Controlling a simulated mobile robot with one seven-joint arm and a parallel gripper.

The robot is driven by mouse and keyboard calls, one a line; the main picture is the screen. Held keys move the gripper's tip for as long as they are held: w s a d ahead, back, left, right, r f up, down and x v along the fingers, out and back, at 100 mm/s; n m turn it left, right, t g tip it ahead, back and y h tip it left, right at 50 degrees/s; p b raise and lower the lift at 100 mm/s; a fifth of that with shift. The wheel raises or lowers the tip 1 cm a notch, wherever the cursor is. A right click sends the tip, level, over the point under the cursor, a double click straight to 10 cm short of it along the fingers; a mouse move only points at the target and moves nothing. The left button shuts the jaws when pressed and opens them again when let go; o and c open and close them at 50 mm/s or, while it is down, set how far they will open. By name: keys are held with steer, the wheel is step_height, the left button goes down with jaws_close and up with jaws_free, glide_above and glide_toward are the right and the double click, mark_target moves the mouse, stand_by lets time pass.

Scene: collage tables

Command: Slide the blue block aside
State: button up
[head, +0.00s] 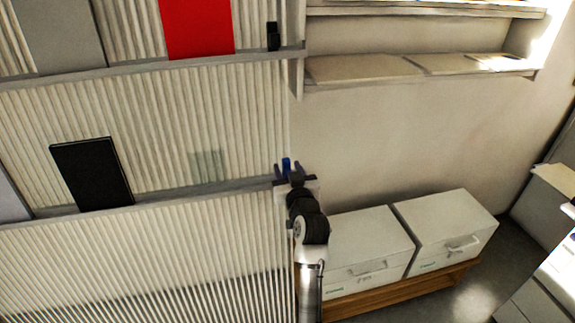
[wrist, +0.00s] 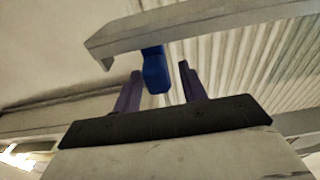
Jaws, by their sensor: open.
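The blue block (head: 286,163) is small and upright at the right end of the lower ledge (head: 180,194) on the ribbed panel. In the wrist view the blue block (wrist: 155,72) shows between my two fingers, nearer the left one, against the edge of a grey ledge (wrist: 190,24). My gripper (head: 288,169) is open at the ledge's end, with one finger on each side of the block. In the wrist view my gripper (wrist: 160,68) shows gaps between the fingers and the block. Its lower part is partly hidden in the head view.
A black panel (head: 92,174) leans on the same ledge to the left. A red panel (head: 197,27), a grey panel (head: 62,35) and a small black object (head: 273,37) stand on the upper ledge. White boxes (head: 365,240) sit on a wooden bench (head: 400,291) at lower right.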

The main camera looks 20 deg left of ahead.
steer(key=shift+w+a, duration=0.3)
steer(key=shift+w, duration=0.1)
jaws_close()
steer(key=shift+w+d+f+b, duration=0.1)
steer(key=shift+w+d+b, duration=0.5)
steer(key=shift+d, duration=0.25)
steer(key=shift+w+d+b, duration=0.5)
steer(key=shift+d+b, duration=0.1)
steer(key=shift+d, duration=0.2)
jaws_free()
steer(key=shift+w+d, duration=0.1)
steer(key=shift+d, duration=0.05)
